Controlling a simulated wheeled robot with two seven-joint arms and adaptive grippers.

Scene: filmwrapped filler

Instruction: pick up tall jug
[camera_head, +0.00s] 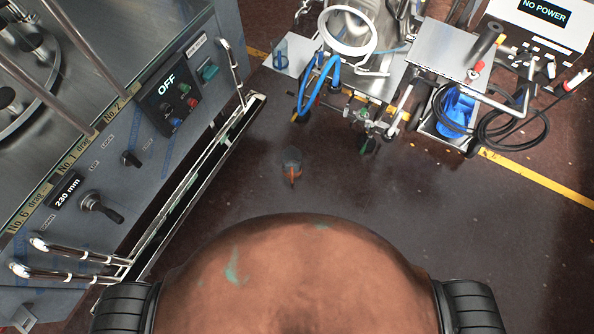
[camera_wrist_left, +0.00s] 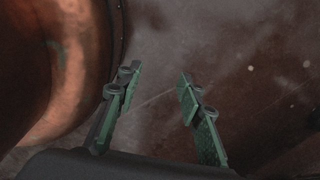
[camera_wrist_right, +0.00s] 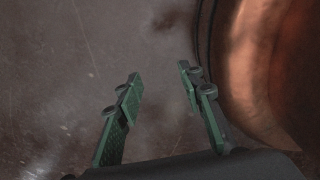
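A small dark grey vessel (camera_head: 291,160) with an orange part at its near side stands on the floor in the middle of the head view. It may be the tall jug, but from above I cannot tell its height. It stands apart from the machines around it. My left gripper (camera_wrist_left: 157,78) shows in the left wrist view, fingers apart, with only floor between them. My right gripper (camera_wrist_right: 159,80) shows in the right wrist view, also open and empty. Neither gripper shows in the head view, and the vessel shows in neither wrist view.
A grey machine with a control panel (camera_head: 140,150) and projecting metal rails (camera_head: 200,170) stands at left. A metal apparatus with blue hoses (camera_head: 318,85) stands at the back. A cart with a blue container (camera_head: 455,108) and black cables stands at back right. The floor (camera_head: 480,220) at right is clear.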

